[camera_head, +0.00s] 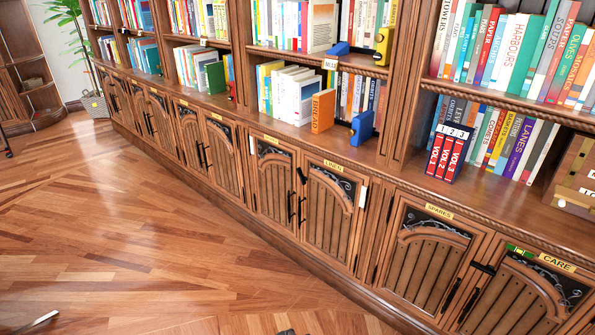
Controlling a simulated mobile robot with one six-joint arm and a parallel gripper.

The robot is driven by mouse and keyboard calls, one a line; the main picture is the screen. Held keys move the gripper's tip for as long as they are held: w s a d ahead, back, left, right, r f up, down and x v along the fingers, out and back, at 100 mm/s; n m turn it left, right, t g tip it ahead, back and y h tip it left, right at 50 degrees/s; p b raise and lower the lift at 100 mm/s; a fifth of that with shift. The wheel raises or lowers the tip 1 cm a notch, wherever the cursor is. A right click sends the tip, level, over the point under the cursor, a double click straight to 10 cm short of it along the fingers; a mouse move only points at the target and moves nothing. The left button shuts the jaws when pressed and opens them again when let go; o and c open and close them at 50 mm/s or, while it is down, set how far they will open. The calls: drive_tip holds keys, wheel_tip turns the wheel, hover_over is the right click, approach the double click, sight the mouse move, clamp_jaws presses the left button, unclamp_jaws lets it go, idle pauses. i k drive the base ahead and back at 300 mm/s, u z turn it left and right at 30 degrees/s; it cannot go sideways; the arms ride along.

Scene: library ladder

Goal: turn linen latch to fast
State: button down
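The linen cupboard door (331,215) stands in the middle of the lower row, under a yellow label (333,166) that seems to read LINEN. It looks closed. A small dark latch piece (302,176) sits at its upper left edge, tilted down to the right. Its exact setting is too small to tell. A dark upright handle (301,208) is below it. A white strip (363,196) shows at the door's upper right edge.
The spares door (429,262) and care door (520,300) are to the right, with a dark latch piece (484,268) between them. Bookshelves rise above the cupboards. The wooden floor (150,235) is mostly clear. A small white object (42,318) shows at bottom left.

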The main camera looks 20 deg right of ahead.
sight(303, 178)
drive_tip(key=z, duration=0.4)
drive_tip(key=i, duration=1.1)
drive_tip(key=k, duration=1)
drive_tip(key=u, duration=0.6)
drive_tip(key=k, duration=0.4)
drive_tip(key=u, duration=0.05)
drive_tip(key=i, duration=1)
drive_tip(key=u, duration=0.7)
drive_tip(key=i, duration=0.4)
drive_tip(key=u, duration=0.2)
